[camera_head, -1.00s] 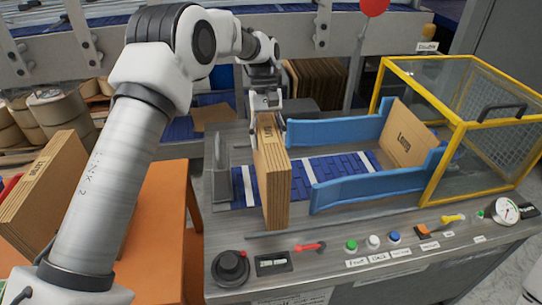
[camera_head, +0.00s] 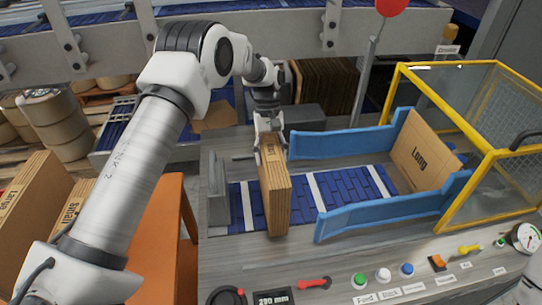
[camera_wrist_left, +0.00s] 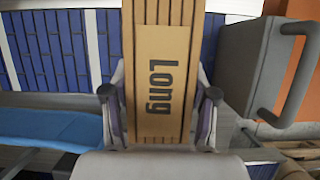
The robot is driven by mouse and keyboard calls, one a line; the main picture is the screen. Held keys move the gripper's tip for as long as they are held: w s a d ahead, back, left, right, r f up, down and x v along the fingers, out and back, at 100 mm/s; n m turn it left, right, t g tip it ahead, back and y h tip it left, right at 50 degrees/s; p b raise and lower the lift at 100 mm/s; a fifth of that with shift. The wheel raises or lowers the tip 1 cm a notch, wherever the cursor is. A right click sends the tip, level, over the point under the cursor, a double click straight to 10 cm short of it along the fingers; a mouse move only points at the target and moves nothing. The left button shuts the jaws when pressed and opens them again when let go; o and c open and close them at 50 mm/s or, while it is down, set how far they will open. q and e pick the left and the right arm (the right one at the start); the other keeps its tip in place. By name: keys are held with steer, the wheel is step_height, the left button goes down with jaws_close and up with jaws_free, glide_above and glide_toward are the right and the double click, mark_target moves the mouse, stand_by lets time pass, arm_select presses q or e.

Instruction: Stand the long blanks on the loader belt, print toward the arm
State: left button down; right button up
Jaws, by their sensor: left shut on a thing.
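My left gripper (camera_head: 270,138) is shut on a stack of long brown blanks (camera_head: 277,205), held upright over the near-left part of the blue loader belt (camera_head: 340,190). The wrist view shows its fingers (camera_wrist_left: 161,97) on both sides of the stack (camera_wrist_left: 160,40), with "Long" printed on its upper edge. I cannot tell whether the stack's lower edge touches the belt. My right gripper is not in view.
Blue guide rails (camera_head: 345,142) flank the belt, with a yellow-framed cage (camera_head: 455,215) at right. A grey block (camera_head: 219,192) stands at the belt's left end. Stacks marked "Small" (camera_head: 72,205) stand at left by an orange table (camera_head: 160,225). Buttons (camera_head: 383,275) line the front.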

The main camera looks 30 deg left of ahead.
arm_select(q)
steer(key=shift+f, duration=0.3)
steer(key=shift+c, duration=1.6)
jaws_free()
steer(key=shift+f, duration=0.1)
steer(key=b+v, duration=0.2)
steer(key=v, duration=0.9)
steer(key=shift+w+a+r, duration=0.1)
steer(key=shift+r, duration=0.5)
